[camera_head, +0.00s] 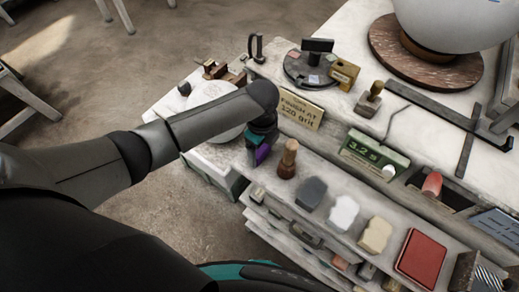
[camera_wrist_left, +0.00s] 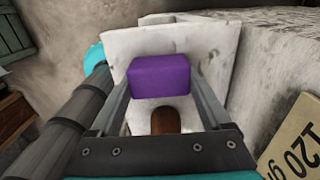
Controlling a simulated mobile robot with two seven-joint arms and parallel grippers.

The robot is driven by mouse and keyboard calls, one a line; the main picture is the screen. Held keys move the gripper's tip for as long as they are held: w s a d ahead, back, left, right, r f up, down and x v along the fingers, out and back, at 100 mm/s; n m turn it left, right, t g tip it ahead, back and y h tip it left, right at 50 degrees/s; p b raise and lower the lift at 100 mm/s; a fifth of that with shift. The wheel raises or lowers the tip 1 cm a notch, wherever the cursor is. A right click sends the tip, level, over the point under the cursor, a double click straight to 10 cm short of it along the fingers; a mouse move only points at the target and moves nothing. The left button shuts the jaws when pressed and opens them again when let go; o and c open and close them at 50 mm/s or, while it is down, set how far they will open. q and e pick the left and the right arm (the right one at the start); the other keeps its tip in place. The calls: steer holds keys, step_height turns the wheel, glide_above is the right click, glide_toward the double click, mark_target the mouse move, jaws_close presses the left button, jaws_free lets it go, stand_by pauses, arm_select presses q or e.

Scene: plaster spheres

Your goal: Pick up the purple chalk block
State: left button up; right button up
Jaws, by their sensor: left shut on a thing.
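The purple chalk block (camera_wrist_left: 158,77) sits between the two fingers of my left gripper (camera_wrist_left: 160,84) in the left wrist view. The fingers are shut on its sides. In the head view a purple patch of the block (camera_head: 262,153) shows beneath my left gripper (camera_head: 256,146), by the left end of the tool shelf; the wrist and gripper hide the rest. I cannot tell how far the block is above the surface beneath it. My right gripper is not in view.
A wooden-handled tool (camera_head: 288,160) stands just right of the gripper. Grey (camera_head: 311,192), white (camera_head: 343,213) and cream (camera_head: 375,235) blocks and a red pad (camera_head: 421,258) line the shelf. A sign (camera_head: 301,110) stands behind. A white sphere (camera_head: 217,110) lies partly behind my left arm.

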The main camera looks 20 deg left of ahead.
mark_target(261, 148)
arm_select(q)
steer(key=c, duration=0.7)
steer(key=shift+o, duration=0.2)
steer(key=shift+r, duration=0.1)
step_height(261, 148, up, 20)
steer(key=p, duration=0.1)
steer(key=shift+p, duration=0.4)
steer(key=o, duration=1)
steer(key=shift+c, duration=0.2)
steer(key=c, duration=0.8)
